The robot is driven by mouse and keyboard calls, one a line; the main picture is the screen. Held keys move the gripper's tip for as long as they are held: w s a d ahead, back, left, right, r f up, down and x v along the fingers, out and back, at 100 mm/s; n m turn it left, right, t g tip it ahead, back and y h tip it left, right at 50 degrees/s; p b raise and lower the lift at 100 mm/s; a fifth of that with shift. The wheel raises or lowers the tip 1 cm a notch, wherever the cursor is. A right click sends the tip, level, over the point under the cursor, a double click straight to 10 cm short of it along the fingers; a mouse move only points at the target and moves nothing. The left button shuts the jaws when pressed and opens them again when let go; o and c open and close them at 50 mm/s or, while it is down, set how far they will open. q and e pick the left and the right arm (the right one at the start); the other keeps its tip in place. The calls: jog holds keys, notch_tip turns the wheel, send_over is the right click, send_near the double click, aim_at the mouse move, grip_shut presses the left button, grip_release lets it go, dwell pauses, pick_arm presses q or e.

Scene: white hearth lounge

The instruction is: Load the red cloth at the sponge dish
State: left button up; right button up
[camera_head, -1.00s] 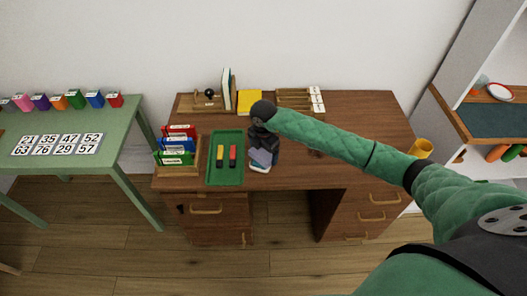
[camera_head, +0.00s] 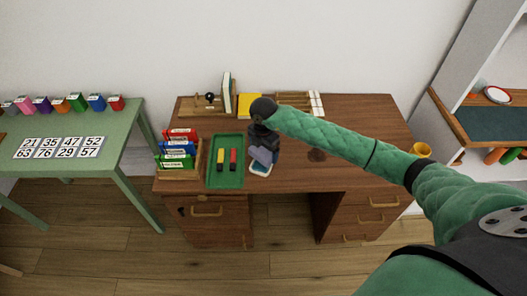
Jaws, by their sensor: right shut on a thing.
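My right gripper (camera_head: 264,146) reaches down over the brown desk, right of the green tray. It is shut on a grey-blue flat piece (camera_head: 263,156), mostly hidden by the gripper. Just below it is a small white-rimmed dish (camera_head: 260,174) with blue inside, partly covered; it may be the sponge dish. I cannot tell whether the held piece touches the dish. I cannot make out a red cloth. A red block (camera_head: 233,160) and a yellow block (camera_head: 220,160) lie in the green tray (camera_head: 226,181). My left gripper is out of view.
On the desk (camera_head: 365,125) are a rack of coloured folders (camera_head: 177,148) at left, and books (camera_head: 227,93) and a yellow pad (camera_head: 250,104) at the back. The desk front right of the dish is clear.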

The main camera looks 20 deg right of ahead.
aim_at(263, 151)
jog(key=shift+r+p, duration=0.8)
jog(key=shift+r, duration=1.15)
